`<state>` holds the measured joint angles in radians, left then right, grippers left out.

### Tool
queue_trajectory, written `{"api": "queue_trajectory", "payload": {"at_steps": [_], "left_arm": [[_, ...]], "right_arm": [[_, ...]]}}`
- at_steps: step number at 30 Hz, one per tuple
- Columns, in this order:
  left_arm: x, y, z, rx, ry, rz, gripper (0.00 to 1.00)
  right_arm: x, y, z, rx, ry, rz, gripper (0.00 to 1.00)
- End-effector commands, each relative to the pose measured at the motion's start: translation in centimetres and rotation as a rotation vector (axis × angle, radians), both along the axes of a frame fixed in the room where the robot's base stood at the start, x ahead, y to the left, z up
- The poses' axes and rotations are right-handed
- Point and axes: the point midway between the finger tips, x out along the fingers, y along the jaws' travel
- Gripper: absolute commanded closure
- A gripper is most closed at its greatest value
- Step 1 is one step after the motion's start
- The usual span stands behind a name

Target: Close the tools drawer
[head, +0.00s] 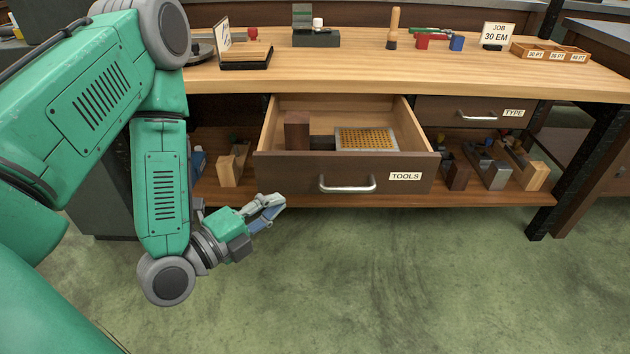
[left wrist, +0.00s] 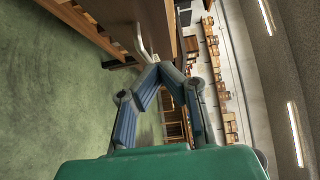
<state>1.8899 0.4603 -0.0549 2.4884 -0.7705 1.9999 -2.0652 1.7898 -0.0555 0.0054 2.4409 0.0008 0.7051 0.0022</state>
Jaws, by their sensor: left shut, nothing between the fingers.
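The tools drawer (head: 290,172) is pulled out from under the bench, with a dark front, a silver bar handle (head: 347,184) and a label reading TOOLS (head: 404,176). Inside it I see a brown block (head: 297,131) and a tray with a yellow perforated surface (head: 366,139). My left gripper (head: 279,201) is shut and empty, in front of and below the left part of the drawer front, left of the handle. In the left wrist view the shut fingers (left wrist: 165,72) are close to the handle (left wrist: 143,42); I cannot tell whether they touch. My right gripper is not in view.
A shut TYPE drawer (head: 476,112) is to the right. The lower shelf (head: 505,195) holds several blocks. The green floor (head: 380,280) in front is clear.

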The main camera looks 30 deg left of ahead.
Motion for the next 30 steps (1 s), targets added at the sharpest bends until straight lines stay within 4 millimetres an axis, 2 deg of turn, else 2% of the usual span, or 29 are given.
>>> {"api": "queue_trajectory", "payload": {"at_steps": [9,15,21,30], "left_arm": [[5.9,-1.7,0.1,0.001,-0.004,-0.002,1.00],[9.7,-2.1,0.0,-0.003,-0.002,0.002,1.00],[11.8,-0.7,0.0,-0.001,0.000,0.000,1.00],[12.5,-0.5,0.2,0.001,0.003,-0.003,1.00]], "right_arm": [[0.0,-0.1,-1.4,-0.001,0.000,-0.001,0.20],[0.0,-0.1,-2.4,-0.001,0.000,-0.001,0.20],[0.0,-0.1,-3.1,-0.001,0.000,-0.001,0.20],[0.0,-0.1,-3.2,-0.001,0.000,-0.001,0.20]]}}
